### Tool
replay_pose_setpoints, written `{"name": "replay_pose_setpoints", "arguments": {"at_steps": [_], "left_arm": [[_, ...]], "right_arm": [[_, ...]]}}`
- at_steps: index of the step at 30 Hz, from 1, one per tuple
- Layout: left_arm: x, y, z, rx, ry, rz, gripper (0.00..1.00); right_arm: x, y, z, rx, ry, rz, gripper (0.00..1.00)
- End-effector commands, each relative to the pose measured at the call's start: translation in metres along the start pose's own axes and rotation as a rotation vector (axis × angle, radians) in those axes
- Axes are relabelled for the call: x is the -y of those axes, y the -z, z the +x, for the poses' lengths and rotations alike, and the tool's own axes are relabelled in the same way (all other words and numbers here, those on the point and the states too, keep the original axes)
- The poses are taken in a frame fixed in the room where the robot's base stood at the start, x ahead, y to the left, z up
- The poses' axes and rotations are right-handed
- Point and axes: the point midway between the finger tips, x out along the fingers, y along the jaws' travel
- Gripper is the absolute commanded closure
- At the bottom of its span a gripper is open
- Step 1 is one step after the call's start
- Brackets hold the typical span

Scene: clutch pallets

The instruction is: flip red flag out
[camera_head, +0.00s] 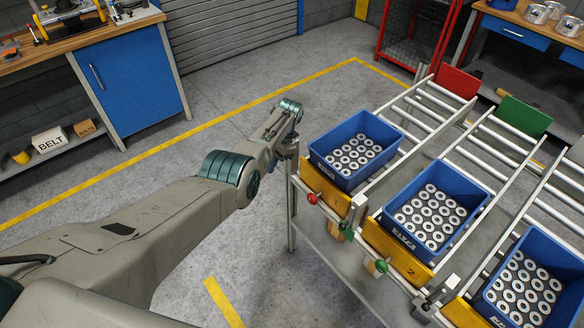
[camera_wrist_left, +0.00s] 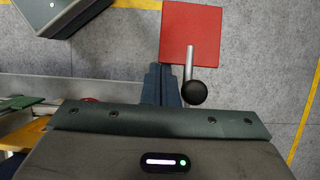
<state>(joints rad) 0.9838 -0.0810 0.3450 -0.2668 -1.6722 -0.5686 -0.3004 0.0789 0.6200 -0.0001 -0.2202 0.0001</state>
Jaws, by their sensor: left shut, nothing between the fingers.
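A square red flag (camera_wrist_left: 190,35) shows at the top of the left wrist view, over the floor. A metal rod with a black ball knob (camera_wrist_left: 194,92) runs from its lower edge. My left gripper (camera_wrist_left: 161,84) is shut and empty, just left of the rod and below the flag; I cannot tell whether it touches either. In the head view my left gripper (camera_head: 290,153) is beside the rack's front left corner, its tips hard to make out. A red panel (camera_head: 458,80) stands at the far end of the left lane; I cannot tell if it is the same flag.
Blue bins of metal rings (camera_head: 329,171) stand on the roller lanes, behind yellow front plates (camera_head: 379,238). A red knob (camera_head: 312,199) and a green knob (camera_head: 381,266) sit on the rack's front. A green panel (camera_head: 522,116) stands farther right. Floor left of the rack is clear.

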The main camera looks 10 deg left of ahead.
Motion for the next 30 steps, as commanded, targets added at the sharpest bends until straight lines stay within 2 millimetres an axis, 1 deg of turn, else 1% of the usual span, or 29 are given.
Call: {"name": "replay_pose_setpoints", "arguments": {"at_steps": [6, 23, 26, 30], "left_arm": [[0.0, -0.002, -0.004, 0.0, 0.0, 0.0, 1.0], [0.0, -0.002, -0.004, 0.0, 0.0, 0.0, 1.0], [0.0, -0.003, -0.007, 0.0, 0.0, 0.0, 1.0], [0.0, -0.006, -0.016, -0.001, -0.001, -0.002, 1.0]], "right_arm": [[-0.002, 0.0, -0.004, 0.0, -0.002, -0.001, 0.75], [-0.003, 0.001, -0.004, 0.0, -0.002, -0.001, 0.75], [-0.003, 0.001, -0.007, 0.0, -0.002, -0.001, 0.75], [-0.002, 0.002, -0.016, 0.0, 0.0, 0.0, 0.75]]}}
